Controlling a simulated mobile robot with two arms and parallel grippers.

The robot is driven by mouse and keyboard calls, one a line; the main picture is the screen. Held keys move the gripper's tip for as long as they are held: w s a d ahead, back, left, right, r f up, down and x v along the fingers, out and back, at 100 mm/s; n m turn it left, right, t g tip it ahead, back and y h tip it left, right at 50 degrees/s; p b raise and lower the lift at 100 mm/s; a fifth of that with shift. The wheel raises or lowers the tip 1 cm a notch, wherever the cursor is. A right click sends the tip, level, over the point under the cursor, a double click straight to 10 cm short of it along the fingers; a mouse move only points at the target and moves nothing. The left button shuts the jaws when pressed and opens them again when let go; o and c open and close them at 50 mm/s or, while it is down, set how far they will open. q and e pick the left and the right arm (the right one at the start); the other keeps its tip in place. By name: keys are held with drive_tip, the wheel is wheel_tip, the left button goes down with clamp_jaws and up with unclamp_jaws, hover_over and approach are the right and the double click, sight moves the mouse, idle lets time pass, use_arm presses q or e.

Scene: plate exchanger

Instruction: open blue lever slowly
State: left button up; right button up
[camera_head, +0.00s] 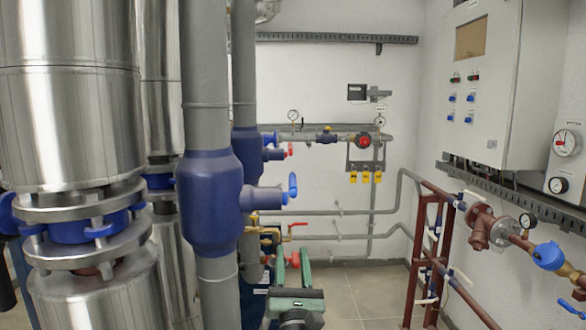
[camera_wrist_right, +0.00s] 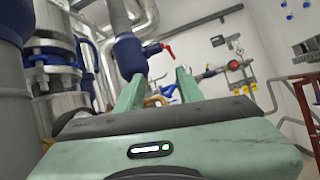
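A blue lever (camera_head: 292,186) stands upright at the end of a short blue stem. The stem comes out to the right of a large blue valve body (camera_head: 212,203) on a thick grey vertical pipe. My right gripper (camera_head: 292,260) is below the lever in the head view, apart from it, with its green fingers spread and nothing between them. In the right wrist view my right gripper (camera_wrist_right: 161,70) also shows open and empty. My left gripper is not in view.
A smaller blue valve with a red lever (camera_head: 288,150) sits behind; the red lever also shows in the wrist view (camera_wrist_right: 168,50). Steel-clad columns (camera_head: 70,100) stand left. A grey cabinet (camera_head: 490,80) and brown piping (camera_head: 480,225) stand right. Floor (camera_head: 365,290) is clear in the middle.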

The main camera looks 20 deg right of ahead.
sight(293, 177)
drive_tip(key=s+a+r+n+t+h, duration=0.1)
drive_tip(key=s+r+n+t+h, duration=0.2)
drive_tip(key=r, duration=0.9)
drive_tip(key=shift+m+y, duration=0.5)
drive_tip(key=shift+m, duration=0.1)
drive_tip(key=p+x, duration=0.1)
drive_tip(key=x, duration=0.1)
drive_tip(key=p+x, duration=0.1)
drive_tip(key=x, duration=0.1)
drive_tip(key=s+p+x, duration=0.1)
drive_tip(key=p+x, duration=0.1)
drive_tip(key=shift+w+d+r, duration=0.1)
drive_tip(key=shift+w+r, duration=0.05)
drive_tip(key=shift+r, duration=0.4)
drive_tip(key=shift+w+d+r, duration=0.1)
drive_tip(key=shift+w+r, duration=0.05)
drive_tip(key=shift+w, duration=0.15)
drive_tip(key=shift+c, duration=0.4)
clamp_jaws()
